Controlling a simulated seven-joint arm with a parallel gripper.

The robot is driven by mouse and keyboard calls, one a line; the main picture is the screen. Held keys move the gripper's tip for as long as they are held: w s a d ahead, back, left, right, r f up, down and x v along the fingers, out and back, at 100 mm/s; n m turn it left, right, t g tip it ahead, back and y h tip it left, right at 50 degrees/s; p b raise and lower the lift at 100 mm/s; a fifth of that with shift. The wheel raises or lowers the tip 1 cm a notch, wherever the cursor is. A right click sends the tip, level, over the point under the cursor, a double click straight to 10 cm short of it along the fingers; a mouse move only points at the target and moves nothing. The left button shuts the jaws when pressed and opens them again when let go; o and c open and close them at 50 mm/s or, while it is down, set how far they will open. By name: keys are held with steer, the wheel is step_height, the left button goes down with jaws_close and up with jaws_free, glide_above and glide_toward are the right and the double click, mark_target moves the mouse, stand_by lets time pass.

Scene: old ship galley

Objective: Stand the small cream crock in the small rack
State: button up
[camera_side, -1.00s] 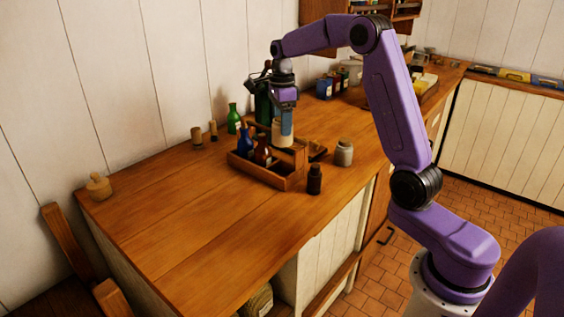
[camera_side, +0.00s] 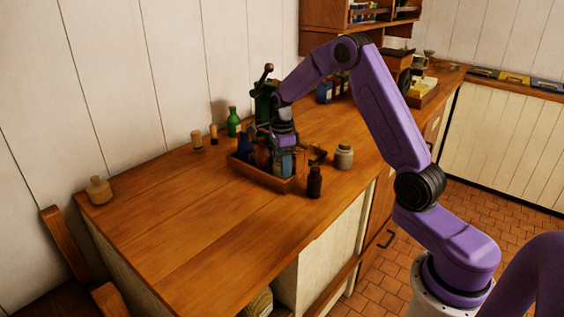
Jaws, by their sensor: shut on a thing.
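The small rack (camera_side: 262,178) is a low wooden tray with bottles in it, standing on the counter. My gripper (camera_side: 285,164) is down at the rack's right end, its blue fingers low between the rack's walls. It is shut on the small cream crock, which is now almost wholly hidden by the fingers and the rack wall. I cannot tell whether the crock touches the rack floor.
A dark brown bottle (camera_side: 314,182) stands just right of the rack's front corner. A grey-cream jar (camera_side: 344,157) stands farther right. The left counter is clear except for a wooden jar (camera_side: 99,190).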

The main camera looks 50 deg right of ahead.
steer(key=o, duration=1.2)
steer(key=shift+f, duration=0.1)
step_height(320, 180, up, 12)
steer(key=s+a+r+n, duration=0.1)
steer(key=s+a+n, duration=0.5)
steer(key=a+n, duration=0.4)
steer(key=s+a+n, duration=0.8)
steer(key=s+n, duration=0.1)
steer(key=s, duration=0.1)
steer(key=s+f+n, duration=0.2)
steer(key=s+n, duration=0.7)
steer(key=s, duration=0.1)
steer(key=s+f+n, duration=0.1)
steer(key=s+n, duration=0.8)
steer(key=s, duration=0.1)
steer(key=shift+s+f, duration=0.4)
